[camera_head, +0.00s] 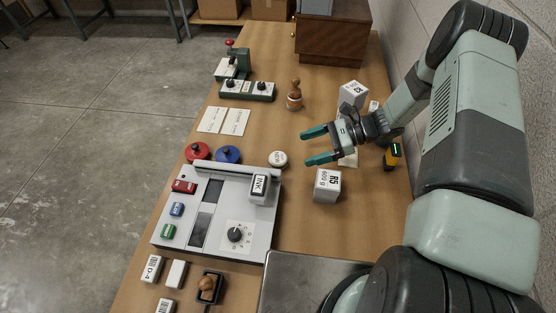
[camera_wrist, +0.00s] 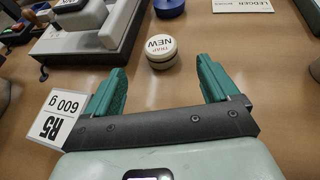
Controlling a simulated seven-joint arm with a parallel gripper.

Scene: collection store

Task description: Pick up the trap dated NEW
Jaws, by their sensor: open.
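In the head view the trap (camera_head: 278,158) sits left of my gripper (camera_head: 315,146). My gripper is open and empty, its green fingers pointing toward the trap. In the wrist view my gripper (camera_wrist: 165,80) shows both fingers apart, with clear table between them and the trap. No contact with the trap shows.
A white block marked R5 600 g (camera_head: 327,186) stands close below my gripper. A grey console (camera_head: 219,215) lies to the left of the trap. Blue (camera_head: 228,155) and red (camera_head: 197,152) round knobs stand behind it. A wooden stamp (camera_head: 295,95) and cards (camera_head: 223,121) are farther back.

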